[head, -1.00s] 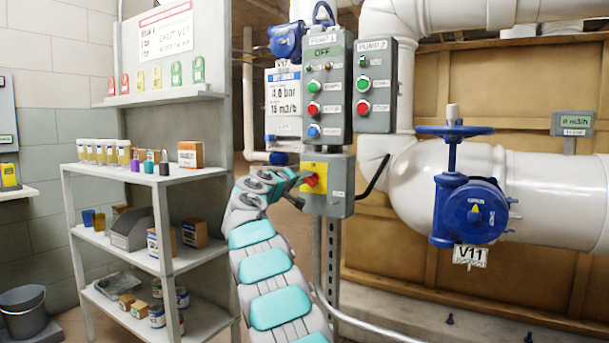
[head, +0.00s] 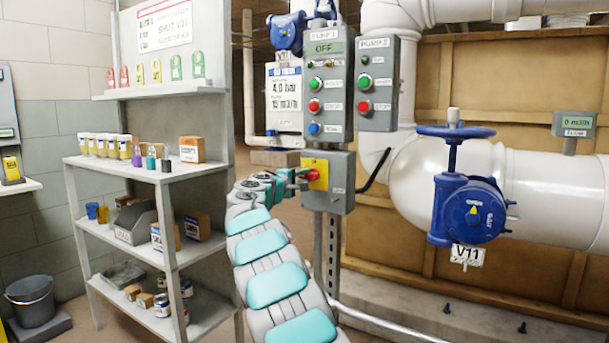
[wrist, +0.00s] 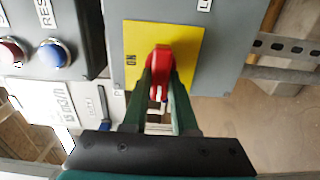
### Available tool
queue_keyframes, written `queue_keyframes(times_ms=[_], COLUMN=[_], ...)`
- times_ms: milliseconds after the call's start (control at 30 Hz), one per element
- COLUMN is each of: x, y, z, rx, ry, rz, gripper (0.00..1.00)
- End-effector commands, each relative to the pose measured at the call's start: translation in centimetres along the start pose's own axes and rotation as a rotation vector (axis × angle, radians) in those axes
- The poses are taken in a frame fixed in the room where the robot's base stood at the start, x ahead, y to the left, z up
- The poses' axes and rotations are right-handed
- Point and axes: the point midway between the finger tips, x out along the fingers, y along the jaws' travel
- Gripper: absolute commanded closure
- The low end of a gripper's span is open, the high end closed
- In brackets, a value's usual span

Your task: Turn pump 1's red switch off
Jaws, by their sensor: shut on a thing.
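The red switch (head: 313,175) sits on a yellow plate (head: 320,166) on a grey box (head: 342,168) below the pump 1 panel (head: 325,85). The panel's display reads OFF. In the wrist view the red switch (wrist: 160,68) stands between the two dark green fingers of my gripper (wrist: 161,90), which is shut on it. The word ON shows on the yellow plate (wrist: 137,48) beside the switch. In the head view my gripper (head: 299,180) reaches the switch from the left, and its fingers partly cover it.
The pump 2 panel (head: 377,82) stands right of the pump 1 panel. A blue valve V11 (head: 468,208) sits on the white pipe (head: 535,187) at right. A loaded shelf (head: 150,176) stands at left. A flow display (head: 575,123) reads 0 m3/h.

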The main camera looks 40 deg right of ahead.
Motion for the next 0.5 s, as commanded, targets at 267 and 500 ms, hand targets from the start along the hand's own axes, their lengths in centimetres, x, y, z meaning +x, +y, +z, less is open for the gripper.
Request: queue_keyframes(times_ms=[267,500], x=[-0.08,-0.08], y=[-0.03,-0.05], z=[-0.16,-0.17], rx=[-0.017,-0.017], ry=[0.003,0.003], rz=[0.001,0.001], gripper=[1.00,0.73])
